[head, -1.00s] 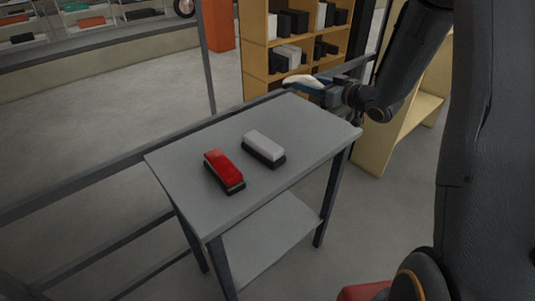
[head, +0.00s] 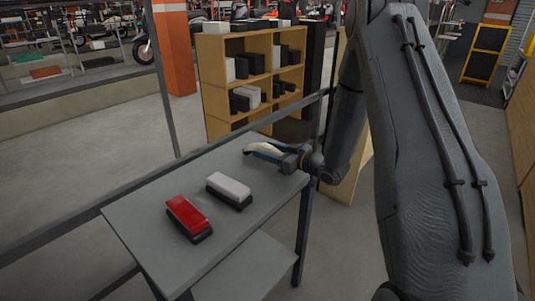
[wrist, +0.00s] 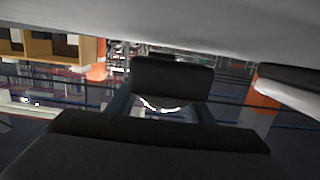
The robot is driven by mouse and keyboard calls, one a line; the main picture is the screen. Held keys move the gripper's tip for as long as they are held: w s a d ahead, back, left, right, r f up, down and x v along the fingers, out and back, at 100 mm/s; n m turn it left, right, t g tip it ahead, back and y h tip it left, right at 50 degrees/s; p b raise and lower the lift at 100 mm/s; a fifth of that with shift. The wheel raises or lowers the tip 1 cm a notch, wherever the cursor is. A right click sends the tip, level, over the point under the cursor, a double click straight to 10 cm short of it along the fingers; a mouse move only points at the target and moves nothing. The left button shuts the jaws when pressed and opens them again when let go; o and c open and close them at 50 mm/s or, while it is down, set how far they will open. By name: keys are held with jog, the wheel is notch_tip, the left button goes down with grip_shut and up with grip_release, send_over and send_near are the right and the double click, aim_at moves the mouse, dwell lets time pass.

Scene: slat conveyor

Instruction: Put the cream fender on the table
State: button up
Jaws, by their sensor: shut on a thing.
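The cream fender (head: 266,147) is a curved pale piece in the head view, near the far right corner of the grey table (head: 250,205). My gripper (head: 272,154) is shut on it from the right. The fender appears low over the table top; I cannot tell whether it touches. In the wrist view, two dark gripper fingers (wrist: 165,108) fill the middle, and a thin bright curved edge shows between them. Most of the held part is hidden there.
A red block (head: 188,215) and a white block (head: 228,188), both with dark bases, sit on the table left of my gripper. A wooden shelf (head: 213,80) with boxes stands behind. A dark rail (head: 150,186) runs along the table's far side.

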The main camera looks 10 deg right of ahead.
jog(key=shift+f, duration=0.6)
jog(key=shift+f, duration=0.15)
jog(key=o, duration=1.4)
jog(key=b+v, duration=0.1)
jog(key=v, duration=1.1)
jog(key=shift+b, duration=0.35)
